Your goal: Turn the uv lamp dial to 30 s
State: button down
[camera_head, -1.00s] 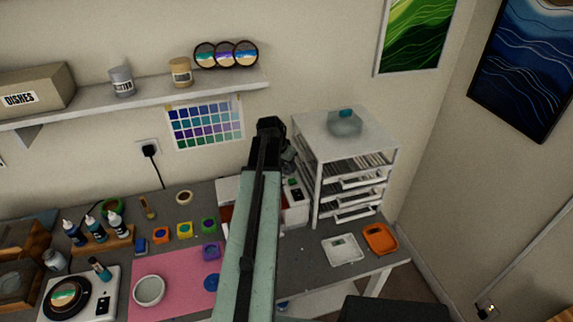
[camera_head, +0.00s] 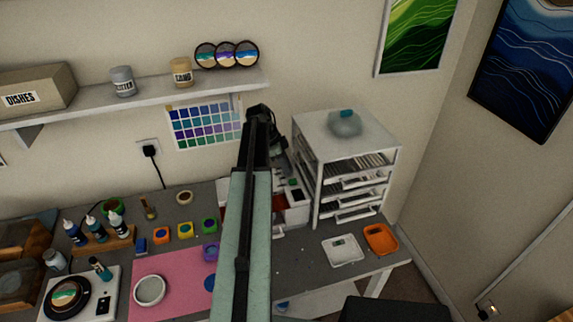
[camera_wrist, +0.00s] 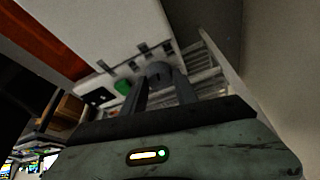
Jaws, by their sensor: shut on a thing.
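The UV lamp (camera_head: 297,206) is a white unit on the bench, left of the drawer cabinet, partly hidden behind my arm. In the wrist view its pale face (camera_wrist: 105,30) fills the upper middle. A grey round dial (camera_wrist: 158,70) sits on the lamp, with a green button (camera_wrist: 122,87) and a dark display (camera_wrist: 98,97) to its left. My gripper (camera_wrist: 160,80) has one finger on each side of the dial and is shut on it. The dial's marks and setting are too small to read. In the head view the fingers are hidden.
A white drawer cabinet (camera_head: 310,165) with a glass vessel (camera_head: 345,123) on top stands right of the lamp. A white tray (camera_head: 343,249) and an orange tray (camera_head: 381,239) lie in front. Left are a pink mat (camera_head: 175,285) and small coloured moulds. A shelf (camera_head: 150,102) hangs above.

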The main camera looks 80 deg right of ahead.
jog(key=m+y, duration=0.1)
jog(key=m, duration=0.2)
jog(key=m+y, duration=0.1)
jog(key=m, duration=0.2)
jog(key=shift+w+d, duration=0.2)
jog(key=shift+m+y, duration=0.3)
jog(key=c, duration=1)
grip_release()
jog(key=shift+o, duration=0.2)
jog(key=r+p, duration=0.2)
jog(key=a+r+p, duration=0.1)
jog(key=r+p, duration=0.1)
jog(key=shift+a+r, duration=0.1)
jog(key=s+a+p, duration=0.1)
jog(key=s+a, duration=0.1)
jog(key=a, duration=1.2)
jog(key=shift+a+r, duration=0.35)
jog(key=shift+a, duration=0.05)
